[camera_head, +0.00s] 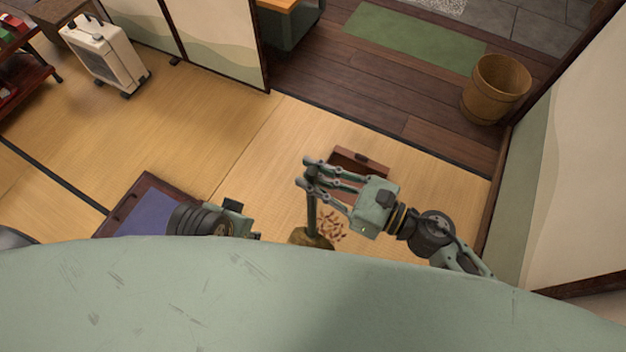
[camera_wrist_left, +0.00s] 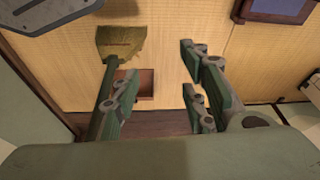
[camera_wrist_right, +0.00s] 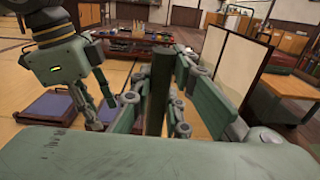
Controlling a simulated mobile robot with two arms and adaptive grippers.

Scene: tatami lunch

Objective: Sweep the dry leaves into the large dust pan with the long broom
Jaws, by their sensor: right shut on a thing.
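The long broom has a dark handle (camera_head: 312,210) and a yellow-brown head (camera_head: 310,238) resting on the tatami. My right gripper (camera_head: 311,172) is shut on the upper handle, which stands between its fingers in the right wrist view (camera_wrist_right: 157,90). Dry leaves (camera_head: 332,226) lie in a small patch just right of the broom head. The brown wooden dust pan (camera_head: 360,160) lies on the mat beyond the leaves, partly hidden by my right gripper. My left gripper (camera_wrist_left: 152,58) is open and empty; the broom head (camera_wrist_left: 122,42) and dust pan (camera_wrist_left: 142,84) show beyond it.
A wooden bucket (camera_head: 496,90) and green mat (camera_head: 415,37) are on the dark plank floor. A white heater (camera_head: 104,55) stands at the far left. A wall panel closes the right side.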

